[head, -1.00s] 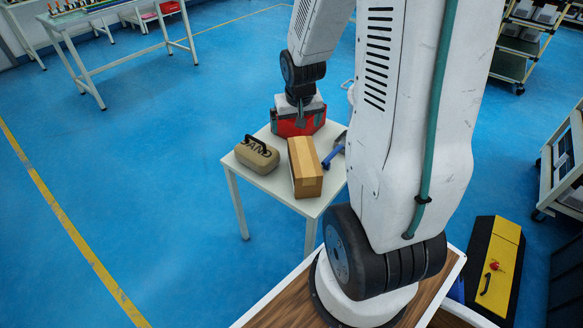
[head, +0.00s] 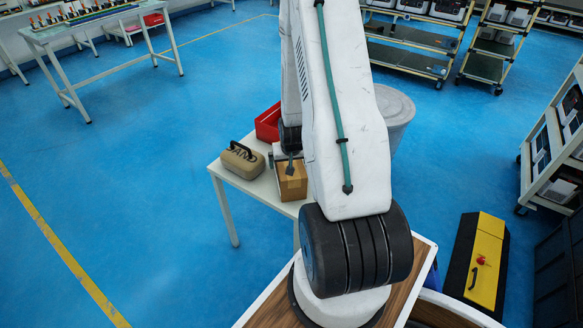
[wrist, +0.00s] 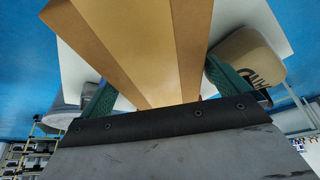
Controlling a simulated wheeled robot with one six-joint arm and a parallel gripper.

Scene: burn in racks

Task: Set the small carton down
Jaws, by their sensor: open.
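The small brown cardboard carton (head: 291,184) stands on the small white table (head: 262,192), partly hidden behind my arm. My gripper (head: 290,164) is low over the carton in the head view. In the wrist view the carton (wrist: 155,45) fills the middle, between the two green fingers of my gripper (wrist: 158,82). The fingers are spread, one on each side, and look apart from the carton; any contact is hard to tell.
A tan sandbag with a black handle (head: 242,160) lies left of the carton. A red bin (head: 268,122) stands at the table's back. A grey round bin (head: 393,112) is behind my arm. A yellow and black case (head: 487,260) is on the floor at right.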

